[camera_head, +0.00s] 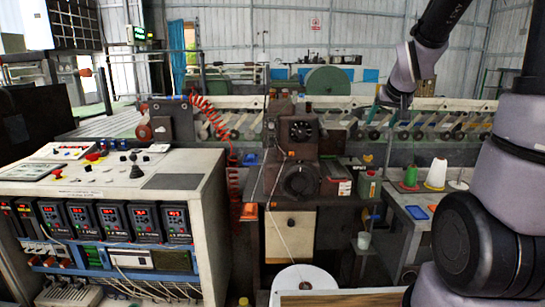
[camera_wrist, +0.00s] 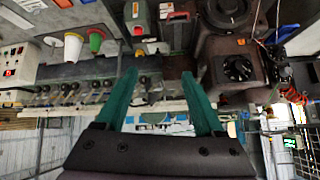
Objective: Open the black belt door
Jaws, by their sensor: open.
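I cannot pick out a black belt door for certain in either view. A dark machine (camera_head: 300,150) with a round black dial stands at the centre of the head view, and it shows upside down in the wrist view (camera_wrist: 235,45). Below it is a cream cabinet front (camera_head: 290,235) with a small dark knob. My gripper (camera_head: 393,98) is up at the right of the head view, in front of the long machine row. In the wrist view its teal fingers (camera_wrist: 159,73) are apart with nothing held between them.
A control console (camera_head: 110,185) with buttons and red displays fills the left. A side table (camera_head: 425,210) at right carries a green cone (camera_head: 411,176) and a white cone (camera_head: 437,173). A white round reel (camera_head: 304,285) is low in front. A red coiled cable (camera_head: 210,113) hangs left of centre.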

